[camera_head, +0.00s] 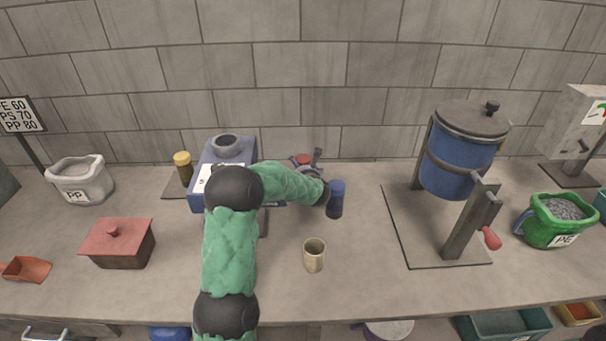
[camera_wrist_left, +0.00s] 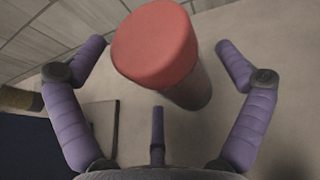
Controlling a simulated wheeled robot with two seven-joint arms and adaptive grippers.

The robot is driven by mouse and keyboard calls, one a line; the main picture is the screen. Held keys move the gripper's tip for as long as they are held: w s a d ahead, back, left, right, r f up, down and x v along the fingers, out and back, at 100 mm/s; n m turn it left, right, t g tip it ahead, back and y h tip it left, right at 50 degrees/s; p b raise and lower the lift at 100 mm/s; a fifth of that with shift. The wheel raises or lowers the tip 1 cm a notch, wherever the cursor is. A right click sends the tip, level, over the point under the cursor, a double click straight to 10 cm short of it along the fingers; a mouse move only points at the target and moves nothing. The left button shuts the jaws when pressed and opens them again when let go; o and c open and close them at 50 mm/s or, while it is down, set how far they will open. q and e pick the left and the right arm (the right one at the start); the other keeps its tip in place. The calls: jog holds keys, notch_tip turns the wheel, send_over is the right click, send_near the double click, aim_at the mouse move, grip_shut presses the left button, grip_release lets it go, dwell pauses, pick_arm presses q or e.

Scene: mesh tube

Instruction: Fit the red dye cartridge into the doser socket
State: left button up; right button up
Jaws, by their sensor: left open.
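The red dye cartridge, with a broad red cap (camera_wrist_left: 155,45) and a dark grey body (camera_wrist_left: 190,88), stands on the counter in the left wrist view. Its red cap also shows in the head view (camera_head: 302,159), just beyond my left forearm. My left gripper (camera_head: 307,163) is open, its purple fingers apart on either side of the cartridge, with no clear contact. The doser (camera_head: 211,181) is a blue box left of the gripper, with a round dark-centred socket (camera_head: 226,142) on top. My arm hides part of the doser. My right gripper is out of view.
A yellow-capped cartridge (camera_head: 184,167) stands left of the doser. A blue-topped dark cylinder (camera_head: 337,198) is close beside my left wrist. A beige cup (camera_head: 314,256) stands in front. A blue drum (camera_head: 457,165) is at the right, a red-lidded box (camera_head: 119,244) at the left.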

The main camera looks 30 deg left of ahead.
pick_arm(q)
jog(key=c, duration=1.3)
